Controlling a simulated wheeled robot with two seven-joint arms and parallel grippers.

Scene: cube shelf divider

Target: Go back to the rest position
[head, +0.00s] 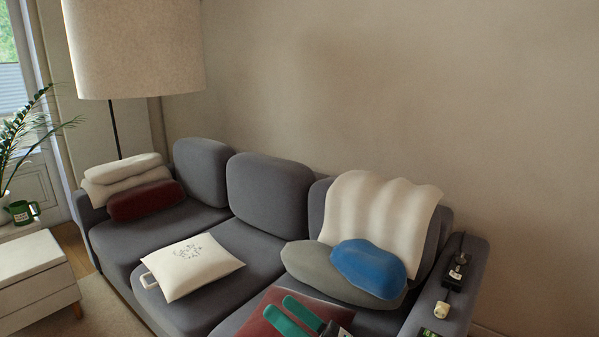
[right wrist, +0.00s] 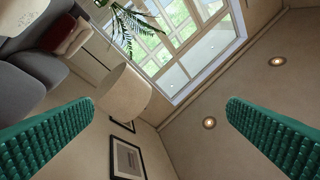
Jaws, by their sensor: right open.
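My right gripper (head: 297,318) shows at the bottom of the head view, with two green fingers in front of a dark red cushion (head: 262,318) on the sofa. In the right wrist view its two green ridged fingers (right wrist: 160,130) stand wide apart with nothing between them. That view looks toward the room, the windows and the ceiling. My left gripper is not in either view.
A grey sofa (head: 268,190) holds a white printed cushion (head: 190,268), a blue cushion (head: 368,268), a grey cushion and a cream throw (head: 378,212). Small dark items (head: 458,268) lie on its right armrest. A floor lamp (head: 135,50) stands behind; a white cabinet (head: 35,275) is at left.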

